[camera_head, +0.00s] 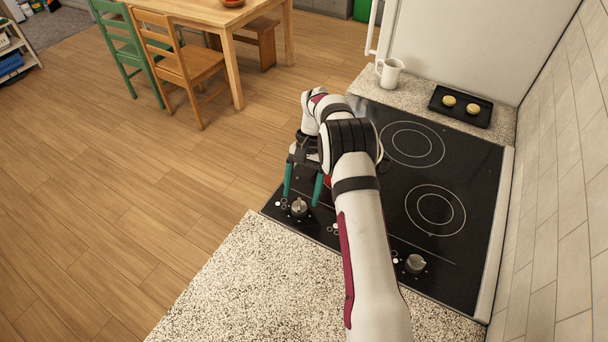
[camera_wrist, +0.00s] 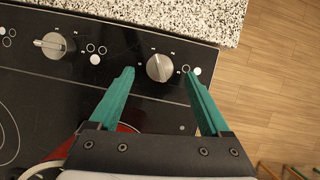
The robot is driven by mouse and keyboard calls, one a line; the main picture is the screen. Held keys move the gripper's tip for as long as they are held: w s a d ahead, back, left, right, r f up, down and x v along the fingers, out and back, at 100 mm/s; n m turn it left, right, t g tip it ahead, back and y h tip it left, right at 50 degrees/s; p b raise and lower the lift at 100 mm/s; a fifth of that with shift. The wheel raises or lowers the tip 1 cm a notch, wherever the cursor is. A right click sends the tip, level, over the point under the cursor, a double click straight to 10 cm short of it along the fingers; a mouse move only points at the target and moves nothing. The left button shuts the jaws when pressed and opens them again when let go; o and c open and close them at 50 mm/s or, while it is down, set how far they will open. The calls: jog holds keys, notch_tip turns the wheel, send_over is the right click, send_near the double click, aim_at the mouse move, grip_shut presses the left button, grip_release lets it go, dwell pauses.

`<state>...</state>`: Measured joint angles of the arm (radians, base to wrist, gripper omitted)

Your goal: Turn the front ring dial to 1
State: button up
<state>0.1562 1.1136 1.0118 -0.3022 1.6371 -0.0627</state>
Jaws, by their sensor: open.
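The black cooktop (camera_head: 470,160) has silver dials along its edge. One dial (camera_head: 299,207) sits at the corner nearest the wooden floor; it also shows in the wrist view (camera_wrist: 160,67). My gripper (camera_head: 302,198) is open, its teal fingers on either side of this dial and apart from it. In the wrist view my gripper (camera_wrist: 158,72) has the dial between and slightly beyond its tips. The dial marks are too small to read.
A speckled counter (camera_head: 240,285) borders the dial edge. A partly hidden red object (camera_wrist: 126,128) is under my gripper. A white mug (camera_head: 390,72) and a black tray (camera_head: 461,106) with two round pieces stand behind the cooktop. The tiled wall (camera_head: 560,200) is at right.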

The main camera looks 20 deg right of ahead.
jog(key=v, duration=0.8)
jog(key=shift+w+r, duration=0.2)
jog(key=shift+r, duration=0.15)
notch_tip(320, 180, up, 9)
send_over(302, 209)
jog(key=s+a+r+n+t, duration=0.25)
jog(key=s+r, duration=0.35)
jog(key=s, duration=0.6)
jog(key=s+a+f, duration=0.1)
jog(key=s+f, duration=0.1)
jog(key=s, duration=0.7)
jog(key=s+a+f+h, duration=0.1)
jog(key=s+a+f, duration=0.1)
jog(key=s, duration=0.7)
jog(key=shift+s+a+f+t, duration=0.15)
jog(key=shift+s+f+t, duration=0.2)
jog(key=shift+f, duration=0.1)
jog(key=shift+m, duration=0.25)
